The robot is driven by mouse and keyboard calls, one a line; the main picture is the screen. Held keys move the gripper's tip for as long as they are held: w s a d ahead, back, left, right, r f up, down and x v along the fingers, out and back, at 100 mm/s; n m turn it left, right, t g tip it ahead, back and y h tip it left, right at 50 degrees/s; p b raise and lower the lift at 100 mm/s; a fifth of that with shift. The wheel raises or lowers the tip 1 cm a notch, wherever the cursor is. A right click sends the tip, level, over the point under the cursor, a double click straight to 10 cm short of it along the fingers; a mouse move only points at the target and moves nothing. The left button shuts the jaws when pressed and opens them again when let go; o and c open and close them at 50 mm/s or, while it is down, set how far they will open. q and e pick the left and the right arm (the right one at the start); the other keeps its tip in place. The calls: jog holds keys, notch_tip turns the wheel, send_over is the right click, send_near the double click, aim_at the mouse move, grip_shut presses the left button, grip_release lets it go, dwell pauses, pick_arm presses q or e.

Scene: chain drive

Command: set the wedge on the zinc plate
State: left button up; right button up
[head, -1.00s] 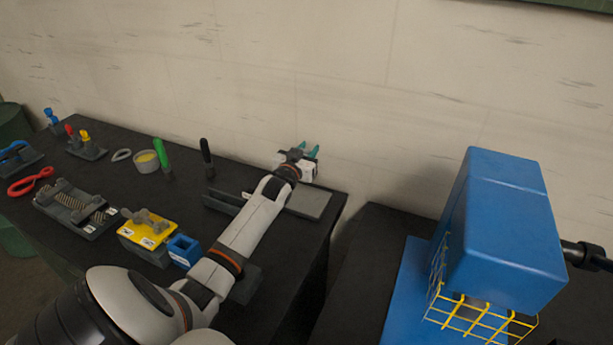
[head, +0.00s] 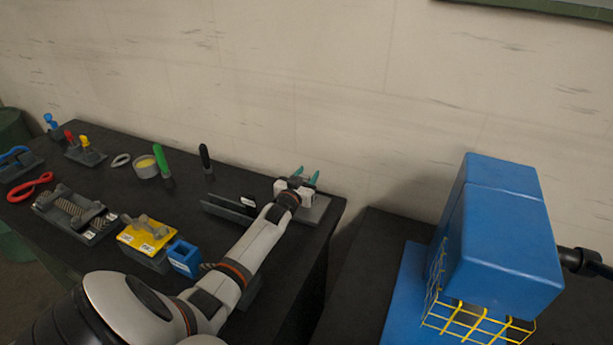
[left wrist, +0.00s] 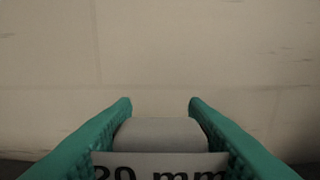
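My left gripper (head: 307,178) is at the far right end of the dark table, over the grey zinc plate (head: 321,208). Its two green fingers also show in the left wrist view (left wrist: 160,108). Between them is a grey piece (left wrist: 160,132) with a white label ending in "mm", which I take to be the wedge. It fills the gap and seems to touch both fingers. Its lower part is out of view, and I cannot tell whether it touches the plate. The wrist and forearm hide part of the plate. My right gripper is not in view.
A dark rail (head: 228,206) stands left of the plate. A blue box (head: 184,257), a yellow-topped block (head: 146,235) and a black-handled tool (head: 206,160) are farther left. A large blue machine (head: 504,240) with a yellow guard stands to the right.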

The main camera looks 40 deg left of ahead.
pick_arm(q)
jog(key=shift+o, duration=1)
jog(key=shift+r, duration=0.1)
jog(key=shift+s+r, duration=0.1)
jog(key=p+v, duration=0.8)
jog(key=v, duration=0.4)
jog(key=shift+p, duration=0.35)
jog(key=shift+a, duration=0.15)
